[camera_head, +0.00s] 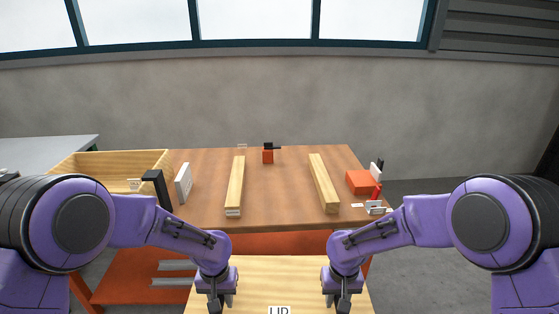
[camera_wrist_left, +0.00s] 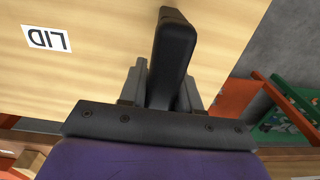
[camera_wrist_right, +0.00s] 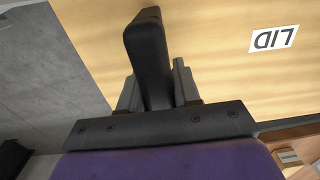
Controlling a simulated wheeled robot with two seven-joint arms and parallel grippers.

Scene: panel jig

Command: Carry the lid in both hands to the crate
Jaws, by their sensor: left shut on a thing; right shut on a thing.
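The lid (camera_head: 280,278) is a pale wooden panel with a white "LID" label, held low in front of me, at the bottom of the head view. My left gripper (camera_head: 216,301) is shut on a black handle (camera_wrist_left: 172,60) at the lid's left side. My right gripper (camera_head: 342,301) is shut on the other black handle (camera_wrist_right: 150,60) at its right side. The lid's near edge is cut off in the head view. The crate (camera_head: 118,161) is an open pale wooden box at the table's left end; my left arm hides part of its front.
The brown table (camera_head: 280,190) stands beyond the lid. Two wooden bars (camera_head: 236,185) (camera_head: 322,182) lie on it. A red block with a black top (camera_head: 268,156) is at the back, and a red box (camera_head: 359,182) at the right. A white panel (camera_head: 183,182) stands beside the crate.

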